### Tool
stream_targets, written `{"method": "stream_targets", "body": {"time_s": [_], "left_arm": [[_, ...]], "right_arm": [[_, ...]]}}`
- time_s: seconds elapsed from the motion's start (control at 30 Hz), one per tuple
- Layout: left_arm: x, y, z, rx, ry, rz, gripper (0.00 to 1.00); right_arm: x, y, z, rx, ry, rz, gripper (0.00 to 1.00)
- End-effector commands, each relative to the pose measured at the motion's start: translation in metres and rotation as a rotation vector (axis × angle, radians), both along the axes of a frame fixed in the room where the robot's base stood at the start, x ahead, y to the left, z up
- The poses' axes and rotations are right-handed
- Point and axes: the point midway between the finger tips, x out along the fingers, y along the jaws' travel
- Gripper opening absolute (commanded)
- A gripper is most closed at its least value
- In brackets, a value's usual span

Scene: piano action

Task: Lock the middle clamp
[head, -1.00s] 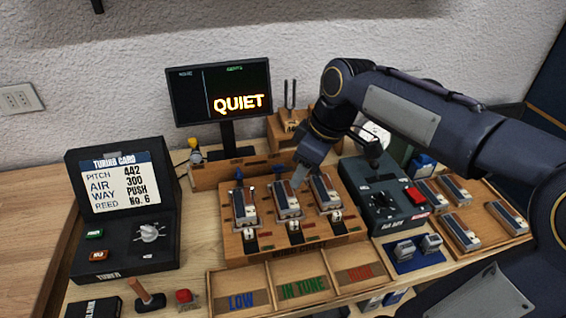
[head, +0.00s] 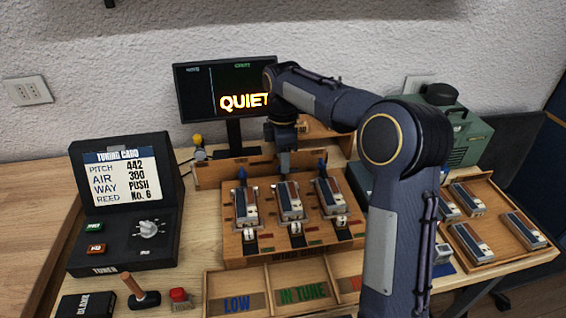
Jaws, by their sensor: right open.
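The wooden clamp block (head: 262,262) holds three metal reed units in a row. The middle unit (head: 289,203) sits in the middle clamp. The left clamp's blue lever (head: 241,173) and the right clamp's blue lever (head: 322,167) stand up at the back of their units. The middle clamp's lever is hidden behind my right gripper. My right gripper (head: 285,172) points down at the back end of the middle unit; it is open, with no object seen in it. I cannot tell whether it touches the lever. My left gripper is not in view.
A monitor reading QUIET (head: 226,92) stands behind. The tuner box (head: 125,205) is at left, compartment trays (head: 237,284) in front, and a tray of spare units (head: 485,262) at right. My right arm covers much of the right side. A green machine (head: 466,135) stands at back right.

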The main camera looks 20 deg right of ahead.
Motion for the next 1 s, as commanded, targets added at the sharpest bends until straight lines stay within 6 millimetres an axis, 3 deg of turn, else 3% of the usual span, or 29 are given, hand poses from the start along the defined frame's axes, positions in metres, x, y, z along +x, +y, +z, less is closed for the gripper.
{"method": "stream_targets", "body": {"time_s": [0.13,0.43,0.77,1.0], "left_arm": [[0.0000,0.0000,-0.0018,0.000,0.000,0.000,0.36],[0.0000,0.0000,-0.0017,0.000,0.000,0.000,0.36],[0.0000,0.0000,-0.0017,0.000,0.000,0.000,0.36],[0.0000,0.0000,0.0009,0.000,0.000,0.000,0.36]], "right_arm": [[-0.0002,-0.0002,-0.0129,0.000,0.001,-0.001,0.43],[-0.0003,0.0000,-0.0152,0.001,0.000,-0.002,0.43],[-0.0004,0.0002,-0.0148,0.001,0.000,-0.001,0.00],[-0.0005,0.0002,-0.0139,0.001,0.001,-0.021,0.00]]}}
